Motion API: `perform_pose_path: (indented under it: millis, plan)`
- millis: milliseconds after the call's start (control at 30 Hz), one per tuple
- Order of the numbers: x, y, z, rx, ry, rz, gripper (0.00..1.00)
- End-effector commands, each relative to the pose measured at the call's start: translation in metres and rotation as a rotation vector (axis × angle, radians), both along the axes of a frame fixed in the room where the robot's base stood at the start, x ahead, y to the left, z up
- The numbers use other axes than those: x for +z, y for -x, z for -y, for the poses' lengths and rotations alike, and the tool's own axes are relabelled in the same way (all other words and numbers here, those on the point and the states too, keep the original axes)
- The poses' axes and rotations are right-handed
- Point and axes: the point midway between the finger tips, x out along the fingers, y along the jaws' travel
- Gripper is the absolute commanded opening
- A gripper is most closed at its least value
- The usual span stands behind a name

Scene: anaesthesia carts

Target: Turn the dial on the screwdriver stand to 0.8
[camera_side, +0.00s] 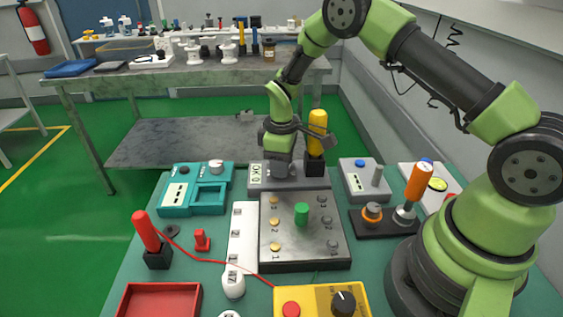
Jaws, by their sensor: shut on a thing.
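A grey unit (318,182) with a small display (256,173) stands at the back of the green bench. A yellow-handled screwdriver (318,122) stands upright in a black holder (315,166) at its right; this looks like the screwdriver stand. My gripper (282,168) points down onto the unit, between the display and the holder. It is shut on what appears to be the dial, which the fingers largely hide. I cannot read the setting; the display characters are too small to tell.
A metal plate (284,256) with a green knob (301,214) lies in front. A teal device (177,198) is at left, a grey box (357,184) at right. An orange-handled tool (418,182) stands on a black base (386,227). A red-handled tool (146,230) stands front left.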

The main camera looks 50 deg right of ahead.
Motion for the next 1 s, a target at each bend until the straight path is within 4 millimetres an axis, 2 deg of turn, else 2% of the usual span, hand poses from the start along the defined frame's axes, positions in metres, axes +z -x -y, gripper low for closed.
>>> perform_pose_path:
  millis: [267,700,1000]
  plan:
    - [0.0003,-0.0002,0.0001,-0.100,-0.001,0.000,0.10]
    - [0.0005,-0.0004,0.0000,-0.390,-0.002,0.001,0.10]
    - [0.0006,-0.0004,0.0000,-0.497,-0.002,0.001,0.10]
